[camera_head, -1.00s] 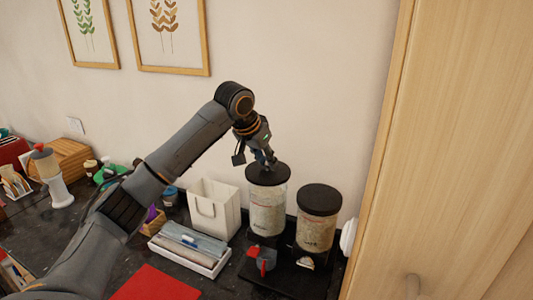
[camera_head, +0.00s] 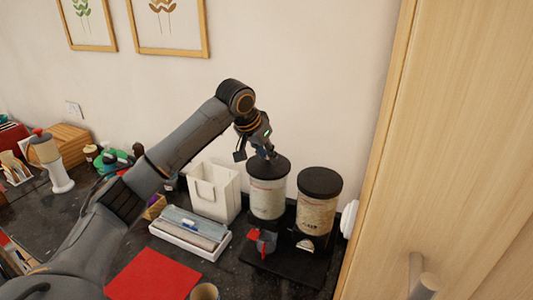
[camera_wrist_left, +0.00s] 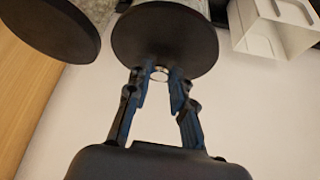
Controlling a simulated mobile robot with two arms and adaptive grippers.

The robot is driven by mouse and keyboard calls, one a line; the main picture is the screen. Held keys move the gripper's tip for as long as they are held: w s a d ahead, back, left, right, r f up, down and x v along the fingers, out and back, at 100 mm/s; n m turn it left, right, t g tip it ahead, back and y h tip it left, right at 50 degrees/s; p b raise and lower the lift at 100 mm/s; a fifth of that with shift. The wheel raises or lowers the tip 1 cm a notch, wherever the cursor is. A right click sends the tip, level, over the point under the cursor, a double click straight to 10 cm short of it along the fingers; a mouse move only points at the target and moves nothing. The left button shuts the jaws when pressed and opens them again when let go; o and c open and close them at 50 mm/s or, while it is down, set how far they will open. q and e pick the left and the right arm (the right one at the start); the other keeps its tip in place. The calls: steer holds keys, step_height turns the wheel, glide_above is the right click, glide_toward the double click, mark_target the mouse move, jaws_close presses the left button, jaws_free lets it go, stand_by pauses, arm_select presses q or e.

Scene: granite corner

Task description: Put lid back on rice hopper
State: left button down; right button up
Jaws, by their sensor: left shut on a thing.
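Two clear hoppers with pale grain stand side by side on a black base. The left hopper (camera_head: 267,200) has a round black lid (camera_head: 267,169) at its top. The right hopper (camera_head: 316,215) wears a similar black lid (camera_head: 320,182). My left gripper (camera_head: 269,156) points down from above at the left hopper's lid. I cannot tell whether the lid is fully seated on the rim. The right gripper is not in view.
A white bag-shaped holder (camera_head: 213,192) and a white tray of boxes (camera_head: 187,236) stand left of the hoppers. A red mat (camera_head: 153,277) and a cup (camera_head: 204,291) are in front. A tall wooden cabinet (camera_head: 450,150) bounds the right side.

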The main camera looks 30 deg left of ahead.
arm_select(q)
steer(key=shift+p, duration=0.3)
steer(key=shift+f, duration=0.2)
stand_by(1.7)
steer(key=c, duration=0.6)
jaws_free()
steer(key=shift+r, duration=0.1)
steer(key=shift+r, duration=3.45)
steer(key=shift+c, duration=0.5)
jaws_close()
